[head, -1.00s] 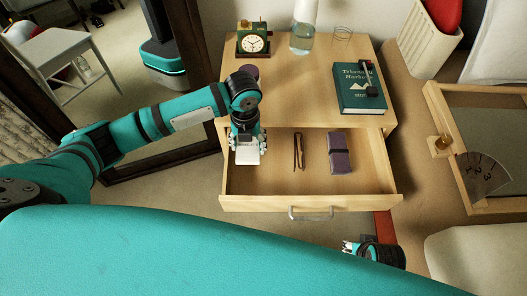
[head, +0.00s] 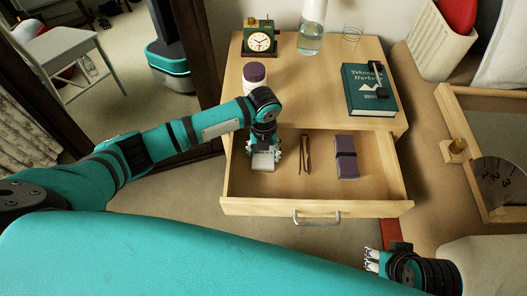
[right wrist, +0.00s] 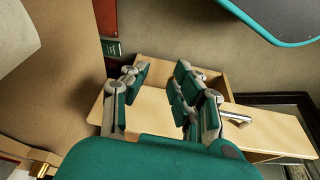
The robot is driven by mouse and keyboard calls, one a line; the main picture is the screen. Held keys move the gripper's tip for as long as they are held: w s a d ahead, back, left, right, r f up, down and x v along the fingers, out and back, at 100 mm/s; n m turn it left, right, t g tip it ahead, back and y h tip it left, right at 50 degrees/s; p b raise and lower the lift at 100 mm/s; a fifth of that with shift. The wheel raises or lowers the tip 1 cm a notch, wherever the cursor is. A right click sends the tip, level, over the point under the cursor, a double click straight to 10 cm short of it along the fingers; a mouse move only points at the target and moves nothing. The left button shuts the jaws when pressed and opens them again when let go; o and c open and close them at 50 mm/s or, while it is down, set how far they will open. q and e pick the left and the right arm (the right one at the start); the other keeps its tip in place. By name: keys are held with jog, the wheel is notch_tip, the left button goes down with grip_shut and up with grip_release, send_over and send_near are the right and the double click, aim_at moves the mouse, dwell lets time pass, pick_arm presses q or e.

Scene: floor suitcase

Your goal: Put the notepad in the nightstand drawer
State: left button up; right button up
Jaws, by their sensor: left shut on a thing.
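The nightstand drawer (head: 370,204) is pulled open. My left gripper (head: 263,151) is over the left part of the drawer, pointing down, shut on the small white notepad (head: 263,162). The notepad is at the drawer's left side; I cannot tell if it touches the drawer bottom. My right gripper (head: 372,261) is in front and to the right of the drawer, low down. In the right wrist view its fingers (right wrist: 160,82) are apart with nothing between them, and the drawer handle (right wrist: 235,118) shows beyond them.
The drawer also holds dark glasses or a thin tool (head: 305,155) and a purple case with a dark band (head: 346,157). On the nightstand top (head: 300,85) stand a clock (head: 259,38), a purple-capped bottle (head: 254,78), a glass bottle (head: 310,38) and a green book (head: 367,90).

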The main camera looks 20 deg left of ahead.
aim_at(264, 153)
pick_arm(q)
jog(key=o, duration=1.2)
jog(key=shift+f, duration=0.1)
notch_tip(264, 153, up, 4)
jog(key=shift+r+p, duration=0.25)
jog(key=shift+p, duration=0.5)
jog(key=shift+r+p, duration=0.9)
jog(key=shift+r, duration=3.05)
pick_arm(e)
jog(key=s+x, duration=0.1)
jog(key=x, duration=0.9)
jog(key=shift+s+f+g, duration=0.25)
jog(key=shift+f+g, duration=0.05)
jog(key=shift+f, duration=0.05)
jog(key=shift+a, duration=0.1)
